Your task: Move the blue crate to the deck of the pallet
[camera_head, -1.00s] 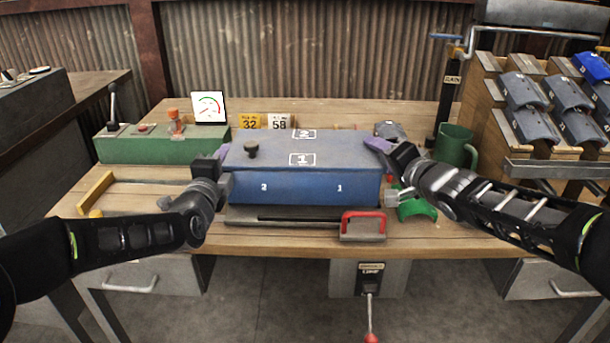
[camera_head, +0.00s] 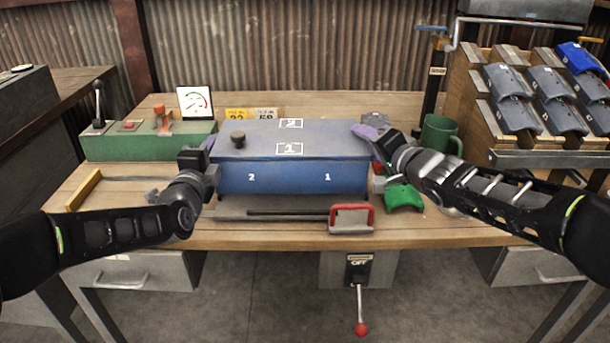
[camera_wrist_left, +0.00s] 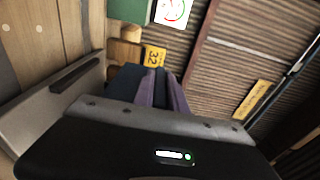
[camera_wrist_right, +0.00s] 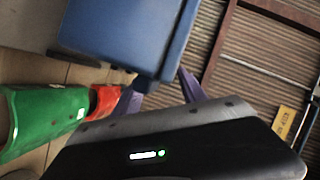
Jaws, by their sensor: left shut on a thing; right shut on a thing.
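The blue crate (camera_head: 290,178), with white 1 and 2 marks on top and front and a dark knob on top, is over the middle of the workbench. My left gripper (camera_head: 206,145) is shut on its left end; the purple fingers show in the left wrist view (camera_wrist_left: 164,92). My right gripper (camera_head: 368,134) is shut on its right end; the right wrist view shows its purple fingers (camera_wrist_right: 162,90) at the crate's edge (camera_wrist_right: 128,35). The crate looks level. I cannot tell whether its underside touches the bench. No pallet is clearly recognizable.
A grey rail with a red-handled block (camera_head: 351,219) lies in front of the crate. A green curved piece (camera_head: 404,198) and a green mug (camera_head: 441,136) are right. A green control box (camera_head: 150,144) is left, a rack of grey and blue pieces (camera_head: 545,100) far right.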

